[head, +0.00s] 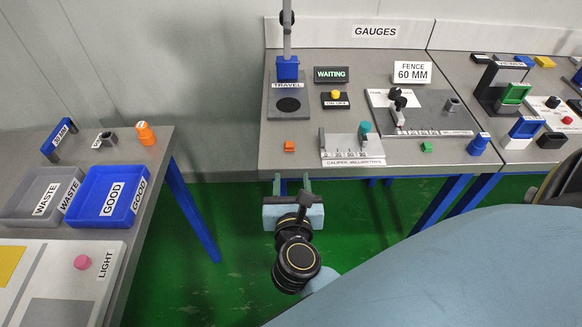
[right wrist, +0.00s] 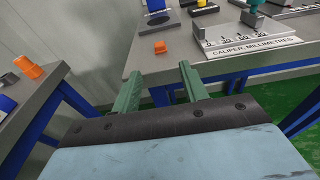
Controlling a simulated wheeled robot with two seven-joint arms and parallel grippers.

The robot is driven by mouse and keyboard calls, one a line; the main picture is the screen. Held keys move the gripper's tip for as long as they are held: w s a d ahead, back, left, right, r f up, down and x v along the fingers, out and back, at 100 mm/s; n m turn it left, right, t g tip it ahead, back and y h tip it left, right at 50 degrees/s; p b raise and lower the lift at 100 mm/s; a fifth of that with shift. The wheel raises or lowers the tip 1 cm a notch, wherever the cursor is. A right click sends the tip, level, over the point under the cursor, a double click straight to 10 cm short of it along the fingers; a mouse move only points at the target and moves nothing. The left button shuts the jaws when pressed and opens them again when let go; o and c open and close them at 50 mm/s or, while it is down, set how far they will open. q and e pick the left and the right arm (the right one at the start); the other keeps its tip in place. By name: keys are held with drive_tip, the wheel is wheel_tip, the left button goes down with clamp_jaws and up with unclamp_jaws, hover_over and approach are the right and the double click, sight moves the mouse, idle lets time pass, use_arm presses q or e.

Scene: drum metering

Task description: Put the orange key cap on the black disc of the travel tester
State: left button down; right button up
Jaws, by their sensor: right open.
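The orange key cap (head: 289,146) lies on the grey gauges bench near its front edge; it also shows in the right wrist view (right wrist: 160,47). The travel tester (head: 288,68) stands behind it, with a blue head on a post over a grey base. Its black disc (head: 288,104) lies flat on that base with nothing on it. My right gripper (head: 291,184) is open and empty, just in front of the bench edge. In the right wrist view its two fingers (right wrist: 160,72) point toward the cap, with a gap before it. My left gripper is not seen.
A caliper block (head: 340,144) stands right of the cap, with a green piece (head: 427,147) further right. A WAITING sign (head: 331,75) and a button box (head: 335,100) are beside the tester. A separate table at left holds a blue GOOD tray (head: 90,216).

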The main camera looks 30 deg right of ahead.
drive_tip(key=s+a+f+n+y, duration=0.2)
drive_tip(key=f+n+y, duration=0.1)
drive_tip(key=f+n, duration=0.6)
drive_tip(key=s+a+f+n+g+y, duration=0.1)
drive_tip(key=s+a+f+n+y, duration=0.15)
drive_tip(key=f+n, duration=0.65)
drive_tip(key=s+a+f+n+y, duration=0.2)
drive_tip(key=a+f+n+y, duration=0.15)
drive_tip(key=f+n, duration=0.5)
drive_tip(key=s+d+f+n+g, duration=0.3)
drive_tip(key=s+f+n, duration=0.4)
drive_tip(key=s, duration=0.3)
drive_tip(key=s+d+f+n+g, duration=0.4)
drive_tip(key=s+f+n+g, duration=0.2)
drive_tip(key=s+f+n, duration=0.2)
drive_tip(key=s+f, duration=0.2)
drive_tip(key=s, duration=0.1)
drive_tip(key=shift+s+d+f+g, duration=0.3)
drive_tip(key=shift+o, duration=0.6)
drive_tip(key=s+d+f+n+g, duration=0.1)
drive_tip(key=s+d+n+g, duration=0.1)
drive_tip(key=s, duration=0.4)
drive_tip(key=shift+s+d+f+n+h, duration=0.15)
drive_tip(key=shift+d+f+n+h, duration=0.2)
drive_tip(key=shift+d+n, duration=0.3)
drive_tip(key=shift+c, duration=0.4)
